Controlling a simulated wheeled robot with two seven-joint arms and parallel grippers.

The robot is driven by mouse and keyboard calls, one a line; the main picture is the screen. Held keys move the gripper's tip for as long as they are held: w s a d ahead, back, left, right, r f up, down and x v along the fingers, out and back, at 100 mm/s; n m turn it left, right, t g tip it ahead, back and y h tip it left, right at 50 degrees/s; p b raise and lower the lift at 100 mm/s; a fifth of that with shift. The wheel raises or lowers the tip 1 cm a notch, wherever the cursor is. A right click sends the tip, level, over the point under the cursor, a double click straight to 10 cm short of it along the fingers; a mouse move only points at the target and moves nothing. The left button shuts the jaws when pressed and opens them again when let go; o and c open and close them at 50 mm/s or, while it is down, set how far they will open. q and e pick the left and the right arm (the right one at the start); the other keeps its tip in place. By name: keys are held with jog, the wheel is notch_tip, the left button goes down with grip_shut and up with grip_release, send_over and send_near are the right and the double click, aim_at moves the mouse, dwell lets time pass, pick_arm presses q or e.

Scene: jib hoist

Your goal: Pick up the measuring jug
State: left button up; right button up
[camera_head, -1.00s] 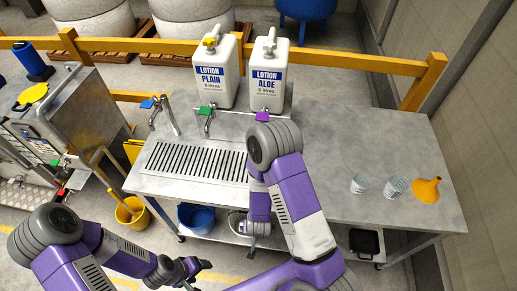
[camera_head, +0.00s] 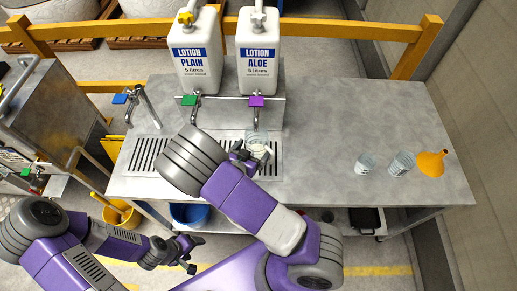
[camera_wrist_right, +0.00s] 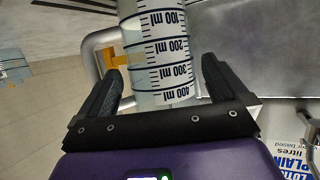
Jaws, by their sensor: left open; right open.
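The clear measuring jug (camera_head: 257,143) stands on the slotted drain grid (camera_head: 155,153), below the purple-handled tap of the lotion aloe bottle. My right gripper (camera_head: 250,158) is open at the near side of the jug, partly covering it. In the right wrist view the jug (camera_wrist_right: 162,45) shows its ml marks and lies between and just ahead of the open fingers, one on each side of it. I cannot tell whether either finger touches it. My left gripper (camera_head: 190,253) is open and empty, low in front of the bench.
The lotion plain (camera_head: 196,60) and lotion aloe (camera_head: 257,55) bottles stand behind the taps. Two clear cups (camera_head: 365,163) (camera_head: 402,163) and an orange funnel (camera_head: 431,163) stand on the right. The bench middle is clear. A blue bucket (camera_head: 188,214) is below.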

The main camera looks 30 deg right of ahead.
aim_at(261, 139)
jog(key=x, duration=0.2)
jog(key=shift+w+d+f, duration=0.1)
jog(key=shift+d+f, duration=0.15)
jog(key=shift+d, duration=0.05)
jog(key=shift+w+d+f, duration=0.1)
jog(key=shift+w+d, duration=0.15)
jog(key=shift+w, duration=0.05)
jog(key=shift+c, duration=0.2)
jog(key=c, duration=1.1)
jog(key=shift+o, duration=0.2)
jog(key=shift+r, duration=0.2)
